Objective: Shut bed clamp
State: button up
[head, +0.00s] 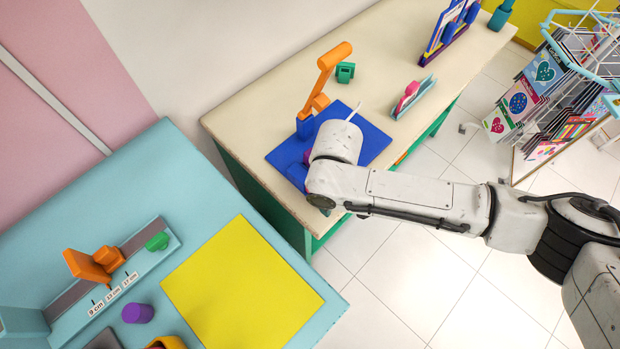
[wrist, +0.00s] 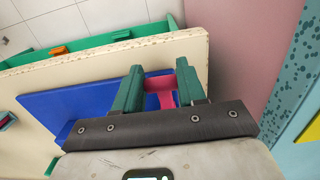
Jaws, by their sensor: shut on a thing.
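A flat blue board (head: 372,137) lies on the cream table, and it also shows in the wrist view (wrist: 60,100). An orange angled lever (head: 325,78) rises from a blue block at the board's far left edge. My gripper (wrist: 160,72) has green fingers on either side of a pink piece (wrist: 164,97) over the board, and is shut on it. In the head view my arm covers most of the gripper and the near part of the board. I cannot tell how the pink piece joins the board.
A small green block (head: 345,72) and a pink-and-teal holder (head: 409,99) stand on the cream table (head: 250,120). A light blue table at the left bears a yellow sheet (head: 240,285), an orange slider (head: 95,265) and a purple cylinder (head: 137,313). A card rack (head: 560,85) stands right.

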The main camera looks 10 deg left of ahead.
jog(key=shift+f, duration=0.15)
jog(key=shift+s+f, duration=0.1)
jog(key=shift+f, duration=0.25)
jog(key=o, duration=0.9)
jog(key=shift+o, duration=0.2)
jog(key=shift+r, duration=0.1)
jog(key=shift+r+p, duration=1.95)
